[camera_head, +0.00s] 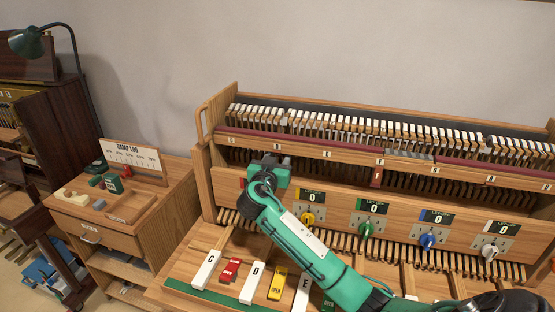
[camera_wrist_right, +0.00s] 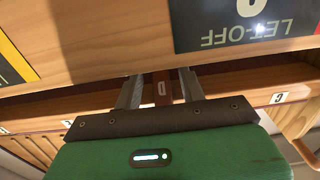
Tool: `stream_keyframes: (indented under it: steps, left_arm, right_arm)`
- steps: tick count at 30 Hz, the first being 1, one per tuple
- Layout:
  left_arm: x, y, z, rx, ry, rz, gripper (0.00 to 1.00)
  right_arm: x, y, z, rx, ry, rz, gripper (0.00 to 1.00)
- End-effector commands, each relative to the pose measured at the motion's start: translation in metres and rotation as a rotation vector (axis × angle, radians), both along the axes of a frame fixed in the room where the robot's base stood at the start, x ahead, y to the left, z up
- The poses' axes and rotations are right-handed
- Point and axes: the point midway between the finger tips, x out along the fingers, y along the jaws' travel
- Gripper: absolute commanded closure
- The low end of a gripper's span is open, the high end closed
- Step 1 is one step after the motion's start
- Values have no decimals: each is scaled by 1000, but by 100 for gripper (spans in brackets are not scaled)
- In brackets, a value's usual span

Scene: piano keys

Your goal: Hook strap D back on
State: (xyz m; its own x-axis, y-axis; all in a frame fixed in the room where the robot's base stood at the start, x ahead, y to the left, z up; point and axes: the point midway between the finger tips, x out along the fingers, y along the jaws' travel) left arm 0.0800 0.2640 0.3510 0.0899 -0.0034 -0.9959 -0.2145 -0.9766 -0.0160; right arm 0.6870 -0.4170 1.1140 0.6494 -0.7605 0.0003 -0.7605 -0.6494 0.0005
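My right gripper (camera_head: 272,163) reaches from the lower right to the slot above the wooden front panel, near the left part of the action. In the right wrist view its two grey fingers (camera_wrist_right: 161,90) stand apart, on either side of a brown-red tab (camera_wrist_right: 162,89) with a pale letter, probably strap D. Narrow gaps seem to show beside the tab, so the fingers look open around it. The tab's upper end and any hook are hidden. In the head view my gripper covers this spot. My left gripper is not in view.
A similar red strap (camera_head: 376,178) hangs farther right under the lettered rail (camera_head: 345,153). Dials and displays line the front panel (camera_head: 335,195). White key C (camera_head: 206,270) and key D (camera_head: 252,282) lie below. A side cabinet (camera_head: 165,205) with small items stands left.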

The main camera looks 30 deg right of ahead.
Motion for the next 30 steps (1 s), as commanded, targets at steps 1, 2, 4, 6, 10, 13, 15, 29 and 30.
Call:
stream_keyframes:
  steps: [1, 2, 4, 6, 10, 13, 15, 29, 30]
  left_arm:
    - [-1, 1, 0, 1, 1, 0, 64]
    - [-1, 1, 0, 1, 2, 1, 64]
    - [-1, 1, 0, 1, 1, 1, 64]
    - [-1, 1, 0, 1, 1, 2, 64]
    - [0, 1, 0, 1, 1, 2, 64]
    - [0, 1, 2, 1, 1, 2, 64]
    - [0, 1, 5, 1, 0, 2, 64]
    - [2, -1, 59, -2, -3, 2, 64]
    - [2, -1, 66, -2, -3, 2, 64]
  right_arm:
    - [0, 0, 0, 0, 0, 0, 70]
    - [0, 0, 0, 0, 0, 0, 76]
    - [0, 0, 0, 0, 0, 0, 90]
    - [0, 0, 0, 0, 0, 0, 100]
    - [0, 0, 0, 2, 2, 0, 100]
    - [0, 1, 0, 12, 9, 0, 100]
    - [-1, 1, 1, 26, 19, 0, 100]
    - [-7, 10, 6, 272, 226, 1, 100]
    - [-8, 11, 7, 300, 251, 1, 100]
